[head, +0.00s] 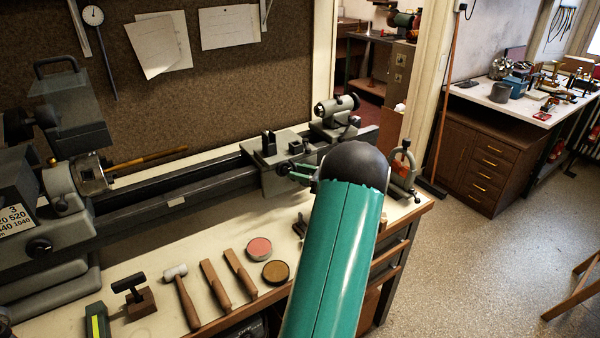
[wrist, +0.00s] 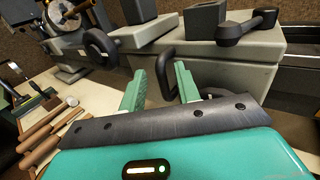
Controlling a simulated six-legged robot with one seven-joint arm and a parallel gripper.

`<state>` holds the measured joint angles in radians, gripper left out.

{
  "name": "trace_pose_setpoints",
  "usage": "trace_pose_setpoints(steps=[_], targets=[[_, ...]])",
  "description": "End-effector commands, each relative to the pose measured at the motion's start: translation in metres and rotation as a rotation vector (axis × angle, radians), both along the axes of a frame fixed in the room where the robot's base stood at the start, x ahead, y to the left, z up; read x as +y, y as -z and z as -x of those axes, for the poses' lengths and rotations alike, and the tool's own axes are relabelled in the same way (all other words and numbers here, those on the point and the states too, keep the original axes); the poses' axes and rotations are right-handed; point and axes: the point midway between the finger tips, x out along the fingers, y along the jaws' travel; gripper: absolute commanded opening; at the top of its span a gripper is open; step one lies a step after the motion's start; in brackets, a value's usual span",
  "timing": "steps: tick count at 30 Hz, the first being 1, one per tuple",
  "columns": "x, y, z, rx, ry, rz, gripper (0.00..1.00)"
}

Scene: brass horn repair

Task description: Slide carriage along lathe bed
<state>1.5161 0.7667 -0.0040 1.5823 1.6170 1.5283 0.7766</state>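The carriage (head: 266,182) is a grey block on the lathe bed (head: 170,208), toward its right end and left of the tailstock (head: 333,113). In the wrist view the carriage (wrist: 240,58) fills the upper right, with a dark looped handle (wrist: 166,60) on its front. My gripper (head: 301,174) is at the carriage's front right, partly hidden by my arm. In the wrist view my gripper (wrist: 161,82) is open, its green fingers apart on either side of the handle. A gap shows around the handle; I cannot tell whether either finger touches it.
The headstock chuck (head: 92,176) is at the bed's left end, with bare bed between it and the carriage. A mallet (head: 181,296), wooden tools (head: 214,286) and round tins (head: 259,249) lie on the bench in front. A clamp-like stand (head: 403,165) is at the right.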

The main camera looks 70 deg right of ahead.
Motion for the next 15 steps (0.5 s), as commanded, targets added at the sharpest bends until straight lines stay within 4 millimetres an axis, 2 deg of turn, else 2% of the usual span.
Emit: trace_pose_setpoints(steps=[5, 8, 15], targets=[[-0.001, 0.0, 0.005, 0.001, 0.001, 0.0, 0.32], [-0.001, 0.0, 0.016, 0.001, 0.002, 0.0, 0.32], [-0.001, 0.0, 0.066, 0.0, 0.003, 0.0, 0.32]])
